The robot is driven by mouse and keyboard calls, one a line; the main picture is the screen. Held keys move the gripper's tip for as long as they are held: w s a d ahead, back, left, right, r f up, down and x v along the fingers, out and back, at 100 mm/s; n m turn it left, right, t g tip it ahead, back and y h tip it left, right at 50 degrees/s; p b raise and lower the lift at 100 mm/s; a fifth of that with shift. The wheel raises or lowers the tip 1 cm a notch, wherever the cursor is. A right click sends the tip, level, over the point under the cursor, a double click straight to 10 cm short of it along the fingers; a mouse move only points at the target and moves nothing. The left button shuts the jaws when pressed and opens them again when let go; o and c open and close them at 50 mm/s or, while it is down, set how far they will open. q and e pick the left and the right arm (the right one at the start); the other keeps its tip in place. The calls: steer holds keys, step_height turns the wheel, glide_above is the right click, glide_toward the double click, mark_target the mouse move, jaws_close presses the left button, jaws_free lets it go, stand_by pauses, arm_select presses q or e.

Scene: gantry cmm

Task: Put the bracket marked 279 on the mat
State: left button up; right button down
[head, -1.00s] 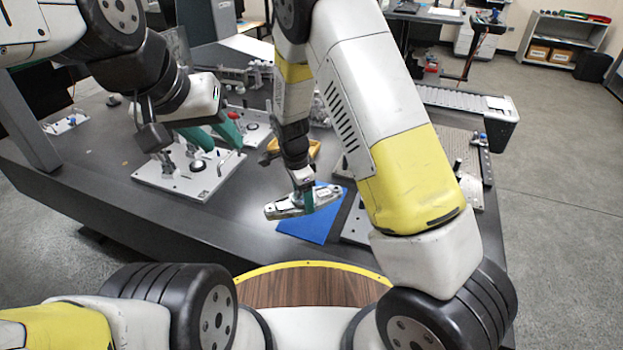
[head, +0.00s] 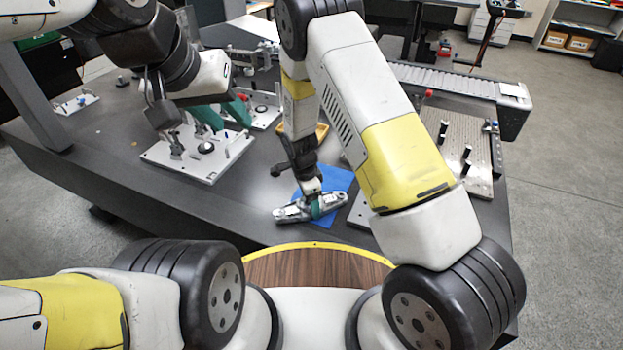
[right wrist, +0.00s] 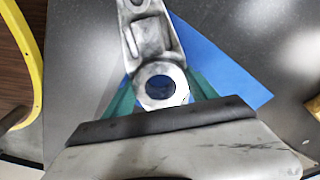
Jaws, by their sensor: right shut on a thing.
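A grey metal bracket (head: 293,212) is held crosswise in my right gripper (head: 315,204), over the near part of the blue mat (head: 341,180) in the head view. Whether it touches the mat I cannot tell. Its number is not legible. In the right wrist view the teal fingers (right wrist: 160,95) close around the bracket's round end (right wrist: 150,73), and its arm (right wrist: 152,35) reaches away from the gripper. The mat (right wrist: 222,68) shows beneath and to the right. My left gripper (head: 221,113) is empty, its teal fingers apart, above a fixture plate.
A white fixture plate (head: 207,167) with clamps stands left of the mat. A perforated plate with black posts (head: 466,153) is at right. Dark bare table (head: 230,210) lies left of the bracket.

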steer(key=shift+f, duration=0.1)
steer(key=shift+c, duration=1.3)
jaws_free()
step_height(320, 180, up, 22)
steer(key=s+d+n+y, duration=0.2)
steer(key=s+d+r+n+t, duration=0.2)
steer(key=s+d+r+n, duration=0.4)
steer(key=s+r, duration=0.3)
steer(key=s+d+r+n+t+y, duration=0.1)
steer(key=s+d+r+n+t, duration=0.2)
steer(key=s+d+r+n, duration=0.3)
steer(key=s+d+r, duration=0.1)
steer(key=s+r, duration=0.2)
steer(key=r, duration=0.2)
steer(key=shift+s+d+r+t, duration=0.15)
steer(key=shift+d+r+t, duration=0.05)
steer(key=shift+d+t, duration=0.15)
